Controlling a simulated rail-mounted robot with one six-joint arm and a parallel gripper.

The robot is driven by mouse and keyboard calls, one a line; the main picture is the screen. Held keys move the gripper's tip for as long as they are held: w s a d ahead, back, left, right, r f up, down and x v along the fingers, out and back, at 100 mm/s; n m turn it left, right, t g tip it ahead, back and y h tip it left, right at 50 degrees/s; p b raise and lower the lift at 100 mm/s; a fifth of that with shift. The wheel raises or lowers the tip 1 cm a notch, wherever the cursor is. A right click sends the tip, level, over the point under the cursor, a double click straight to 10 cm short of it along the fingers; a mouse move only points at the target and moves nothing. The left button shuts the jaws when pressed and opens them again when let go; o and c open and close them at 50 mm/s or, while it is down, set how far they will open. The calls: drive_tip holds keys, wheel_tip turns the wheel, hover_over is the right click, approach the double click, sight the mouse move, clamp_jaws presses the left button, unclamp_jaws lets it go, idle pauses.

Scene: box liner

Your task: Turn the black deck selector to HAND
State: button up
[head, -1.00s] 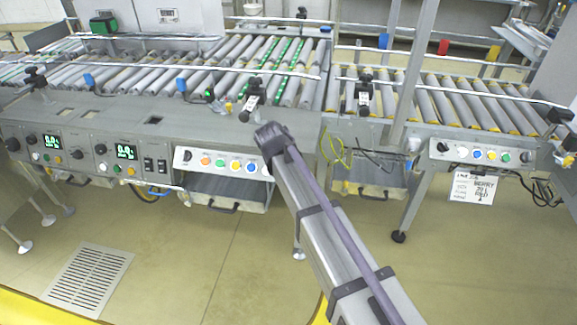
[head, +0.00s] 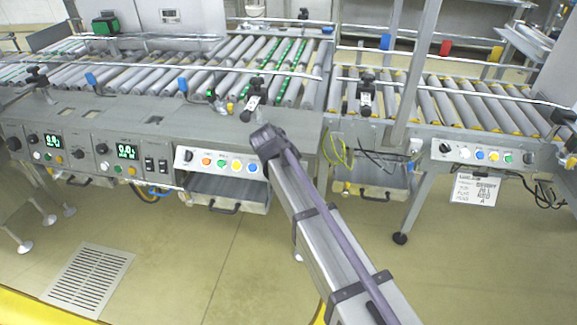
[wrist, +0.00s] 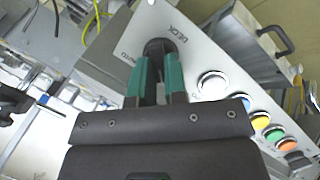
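In the wrist view my gripper (wrist: 159,78) has two green fingers close together, one on each side of the lower part of the black deck selector (wrist: 160,46). A narrow gap shows between them, and they look shut on it. The selector sits on a pale panel (wrist: 190,52) printed "DECK" above it and "AUTO" at its left. The fingers and gripper body hide part of the knob and any HAND label, so its exact pointing is unclear. In the head view my arm hides both the gripper and the selector, at the right end of the middle panel (head: 214,172).
Beside the selector are a white button (wrist: 212,85), yellow (wrist: 260,121), green (wrist: 274,133) and orange (wrist: 287,145) buttons. A second panel (head: 470,151) stands further right. Roller conveyors (head: 190,75) run behind. A drawer (head: 225,192) with a black handle hangs below the middle panel.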

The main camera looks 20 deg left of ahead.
drive_tip(key=shift+o, duration=1.4)
drive_tip(key=shift+d, duration=0.1)
drive_tip(key=shift+o, duration=0.6)
drive_tip(key=shift+w+f, duration=0.15)
drive_tip(key=p+v, duration=0.9)
drive_tip(key=v, duration=0.2)
